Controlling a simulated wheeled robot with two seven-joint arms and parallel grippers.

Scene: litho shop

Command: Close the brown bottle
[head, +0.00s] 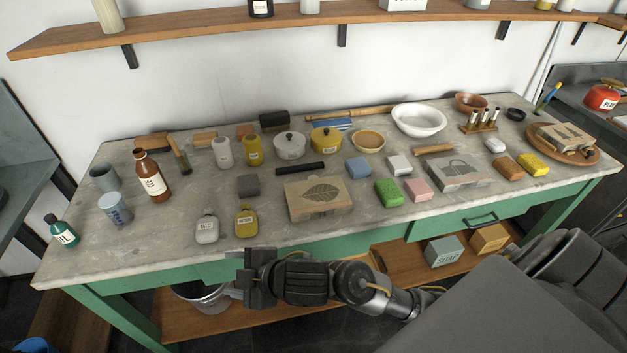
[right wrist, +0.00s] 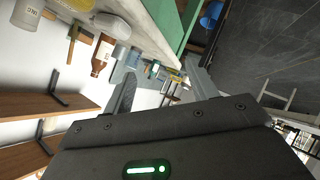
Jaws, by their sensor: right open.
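The brown bottle (head: 153,180) stands upright on the left part of the marble worktop, with a pale label facing forward. Its narrow neck points up; I cannot tell whether anything sits on its mouth, and I make out no separate cap for it. The bottle also shows in the right wrist view (right wrist: 101,56), beyond my fingers. My right gripper (head: 247,279) is open and empty, in front of the table's front edge, to the right of and nearer than the bottle, not touching it. Its two fingers show in the right wrist view (right wrist: 160,78). My left gripper is not in view.
A grey cup (head: 104,178), a blue-white cup (head: 115,208) and a green ink bottle (head: 64,232) stand left of the brown bottle. A brush (head: 181,160) is close on its right. Talc (head: 207,228) and yellow bottles (head: 245,222) stand near the front edge. A shelf (head: 250,22) hangs above.

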